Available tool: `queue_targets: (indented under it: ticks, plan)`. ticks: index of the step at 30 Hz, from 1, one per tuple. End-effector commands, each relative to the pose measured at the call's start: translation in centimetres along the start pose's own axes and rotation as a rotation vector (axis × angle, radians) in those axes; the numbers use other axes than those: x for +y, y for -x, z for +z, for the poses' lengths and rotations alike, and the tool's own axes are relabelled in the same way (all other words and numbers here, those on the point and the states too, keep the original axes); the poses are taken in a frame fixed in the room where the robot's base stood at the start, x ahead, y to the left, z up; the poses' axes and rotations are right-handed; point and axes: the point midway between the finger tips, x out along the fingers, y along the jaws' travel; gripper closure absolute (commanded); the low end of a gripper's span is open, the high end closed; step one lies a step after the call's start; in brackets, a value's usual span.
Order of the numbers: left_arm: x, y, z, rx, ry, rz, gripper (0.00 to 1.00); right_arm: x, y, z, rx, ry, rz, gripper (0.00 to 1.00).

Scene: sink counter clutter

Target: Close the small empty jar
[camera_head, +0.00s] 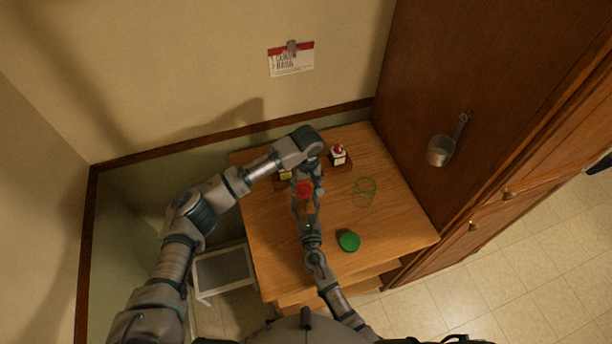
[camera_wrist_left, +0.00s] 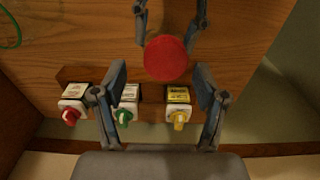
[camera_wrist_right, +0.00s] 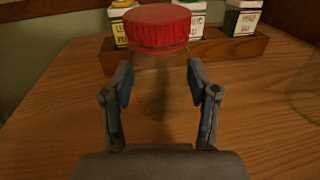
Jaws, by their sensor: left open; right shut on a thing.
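The red lid (camera_head: 303,188) sits on top of a clear small jar, which shows only faintly below it in the right wrist view (camera_wrist_right: 158,85); I cannot tell how tightly the lid is seated. My right gripper (camera_wrist_right: 158,78) is shut on the jar body under the lid. My left gripper (camera_wrist_left: 161,72) is open above the counter, its fingertips just short of the lid (camera_wrist_left: 166,58) and apart from it. The right fingers flank the lid in the left wrist view.
An open larger glass jar (camera_head: 365,192) stands to the right, and a green lid (camera_head: 348,241) lies near the front. Several boxed bottles with coloured caps stand in a wooden rack (camera_wrist_right: 255,45) at the back. A wooden cabinet (camera_head: 480,120) bounds the right side.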

Motion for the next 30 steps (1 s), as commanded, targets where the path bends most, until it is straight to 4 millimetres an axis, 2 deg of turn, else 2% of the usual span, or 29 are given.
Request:
queue_targets:
  ticks: [6,16,17,24,30]
  plan:
    - [0.0,-2.1,0.0,0.0,0.0,0.0,0.28,0.0,0.0,0.1,-0.001,0.0,0.0,1.0]
    - [0.0,-2.5,0.0,0.0,0.0,0.001,0.28,0.0,0.0,0.1,-0.001,0.0,0.0,1.0]
    - [0.0,-2.5,0.0,0.0,0.0,0.001,0.3,0.0,0.0,0.1,-0.001,0.0,0.0,1.0]
    - [0.1,-2.5,0.0,0.0,-0.001,0.003,0.9,0.2,0.0,0.1,-0.002,0.0,0.003,1.0]
    - [0.2,-2.5,0.1,0.0,-0.062,0.006,0.91,0.4,0.0,0.2,-0.004,0.0,0.008,1.0]
